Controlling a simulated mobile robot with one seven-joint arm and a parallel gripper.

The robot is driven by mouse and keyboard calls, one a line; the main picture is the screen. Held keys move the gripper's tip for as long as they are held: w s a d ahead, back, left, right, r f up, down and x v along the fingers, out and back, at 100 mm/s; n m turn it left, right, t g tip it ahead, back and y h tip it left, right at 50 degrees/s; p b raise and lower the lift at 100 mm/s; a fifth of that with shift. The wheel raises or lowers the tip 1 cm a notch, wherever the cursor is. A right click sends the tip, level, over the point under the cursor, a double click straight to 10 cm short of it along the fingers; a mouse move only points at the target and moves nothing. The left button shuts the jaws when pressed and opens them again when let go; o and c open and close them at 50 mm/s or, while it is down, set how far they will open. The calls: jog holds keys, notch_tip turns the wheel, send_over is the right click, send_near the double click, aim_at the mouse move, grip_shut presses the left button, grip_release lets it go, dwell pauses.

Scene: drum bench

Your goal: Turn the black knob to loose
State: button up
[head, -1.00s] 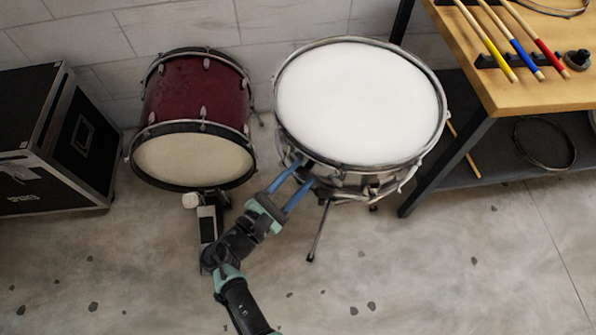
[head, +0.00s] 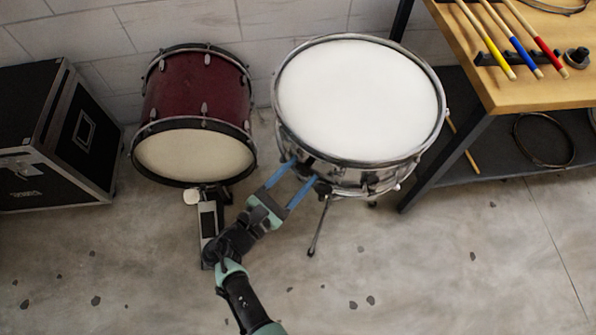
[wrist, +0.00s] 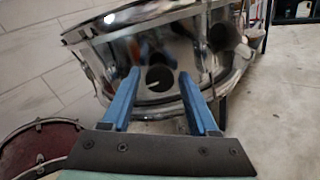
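The snare drum (head: 358,100) has a white head and a chrome shell, and stands on a stand. In the wrist view its shiny shell (wrist: 100,50) fills the upper middle. The black knob (wrist: 161,79) is a dark round disc low on that shell, with a short pale mark on its left part. My gripper (head: 304,171) is at the drum's lower front side. In the wrist view my gripper (wrist: 159,76) has its two blue fingers apart, one on each side of the knob. A gap shows between fingers and knob; contact cannot be told. The knob is hard to make out in the head view.
A dark red bass drum (head: 197,88) with a pedal (head: 208,222) stands left of the snare. A black case (head: 45,140) is at far left. A wooden bench (head: 515,75) with several coloured sticks is at right. The floor in front is clear.

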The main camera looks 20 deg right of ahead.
jog(key=shift+o, duration=0.5)
jog(key=shift+a, duration=0.1)
jog(key=v, duration=1.2)
jog(key=shift+s+a, duration=0.2)
jog(key=shift+a, duration=0.15)
